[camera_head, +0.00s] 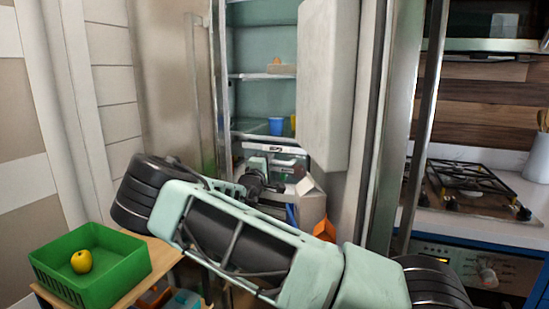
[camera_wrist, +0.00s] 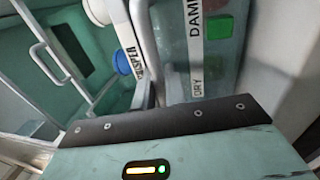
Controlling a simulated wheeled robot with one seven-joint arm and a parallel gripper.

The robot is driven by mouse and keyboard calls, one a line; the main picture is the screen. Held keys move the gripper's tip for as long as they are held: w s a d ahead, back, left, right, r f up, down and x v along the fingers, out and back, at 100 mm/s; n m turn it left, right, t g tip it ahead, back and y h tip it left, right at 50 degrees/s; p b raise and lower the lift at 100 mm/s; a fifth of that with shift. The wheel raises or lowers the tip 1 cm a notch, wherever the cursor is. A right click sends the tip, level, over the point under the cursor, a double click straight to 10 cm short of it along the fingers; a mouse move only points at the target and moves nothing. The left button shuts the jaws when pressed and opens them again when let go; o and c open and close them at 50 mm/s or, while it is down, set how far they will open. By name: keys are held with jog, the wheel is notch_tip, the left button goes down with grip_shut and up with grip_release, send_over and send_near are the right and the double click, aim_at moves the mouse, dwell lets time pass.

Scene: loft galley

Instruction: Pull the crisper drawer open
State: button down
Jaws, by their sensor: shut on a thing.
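The fridge stands open in the head view, and the crisper drawer (camera_head: 287,151) with its pale label strip sits low inside it. My gripper (camera_head: 268,178) reaches to the drawer front. In the wrist view, my gripper (camera_wrist: 160,92) is shut on the grey drawer handle (camera_wrist: 148,45). The jaws' contact is partly hidden by the dark edge of my gripper. I cannot tell how far the drawer stands out.
A fridge door (camera_head: 330,80) stands open at right. Shelves above hold a blue cup (camera_head: 276,126). A carton (camera_head: 309,200) stands below the drawer, close to my arm. A green crate (camera_head: 120,270) with a yellow apple (camera_head: 81,262) is at lower left. A stove (camera_head: 470,185) is at right.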

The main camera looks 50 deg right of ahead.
jog(key=r+p+v, duration=0.3)
jog(key=v, duration=1.3)
jog(key=shift+a, duration=0.35)
jog(key=shift+s, duration=0.1)
jog(key=c, duration=1.8)
grip_release()
jog(key=b+v, duration=0.2)
jog(key=v, duration=1.5)
jog(key=shift+a+f, duration=0.1)
jog(key=shift+a, duration=0.1)
